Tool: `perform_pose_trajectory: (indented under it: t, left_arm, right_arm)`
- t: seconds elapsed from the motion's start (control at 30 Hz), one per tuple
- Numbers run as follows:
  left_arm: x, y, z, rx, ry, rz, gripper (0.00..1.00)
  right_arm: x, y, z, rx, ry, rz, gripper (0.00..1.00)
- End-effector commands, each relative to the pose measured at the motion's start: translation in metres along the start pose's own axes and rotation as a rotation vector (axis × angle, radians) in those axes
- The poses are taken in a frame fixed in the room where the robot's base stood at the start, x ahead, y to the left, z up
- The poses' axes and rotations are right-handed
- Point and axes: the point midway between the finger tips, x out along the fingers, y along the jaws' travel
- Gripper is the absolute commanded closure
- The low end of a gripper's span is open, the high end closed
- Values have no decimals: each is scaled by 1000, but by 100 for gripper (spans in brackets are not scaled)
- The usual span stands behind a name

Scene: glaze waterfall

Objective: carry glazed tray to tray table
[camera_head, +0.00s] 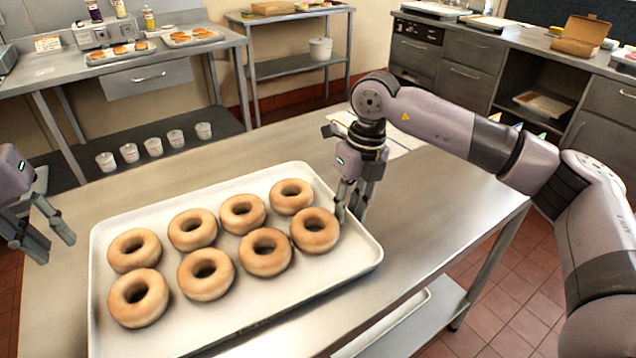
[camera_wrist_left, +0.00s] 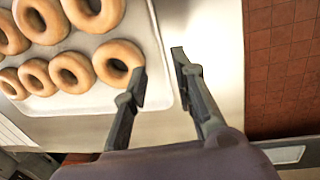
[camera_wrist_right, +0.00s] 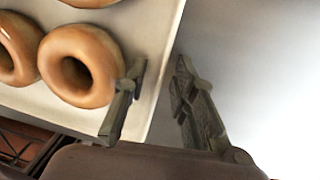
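The white tray (camera_head: 350,262) lies on the steel table in the head view. It bears several tan ring donuts (camera_head: 265,252) in two rows. My right gripper (camera_head: 350,214) is at the tray's right end, pointing down. In the right wrist view the right gripper (camera_wrist_right: 160,66) is open, one finger over the tray (camera_wrist_right: 150,30) and one outside its rim. My left gripper (camera_head: 58,248) is left of the tray, apart from it in the head view. In the left wrist view it (camera_wrist_left: 158,66) is open, its fingers at either side of the tray's edge (camera_wrist_left: 158,45) in the picture.
The steel table (camera_head: 420,215) has bare room to the right, with papers (camera_head: 385,135) at its back edge. A back-left table (camera_head: 60,75) holds small pastry trays and bottles. A shelved table (camera_head: 285,72) with a white bucket stands behind. Which is the tray table is unclear.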

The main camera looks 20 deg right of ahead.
Motion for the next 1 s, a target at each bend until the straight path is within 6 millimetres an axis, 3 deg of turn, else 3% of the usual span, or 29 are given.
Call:
perform_pose_trajectory:
  t: [0.1, 0.33, 0.7, 1.0]
  left_arm:
    - [-16, 0, -1, -1, 1, 1, 75]
    - [-25, 0, 0, 0, -2, 0, 75]
    - [-25, 0, 0, 0, -1, 0, 75]
    - [-25, 0, 0, 0, -1, 0, 75]
  right_arm:
    - [0, 0, 0, 0, 0, 0, 75]
    - [-11, 0, 1, 1, -2, 0, 75]
    - [-86, 0, 1, 1, -4, 1, 75]
    - [-118, 0, 0, 0, -1, 1, 75]
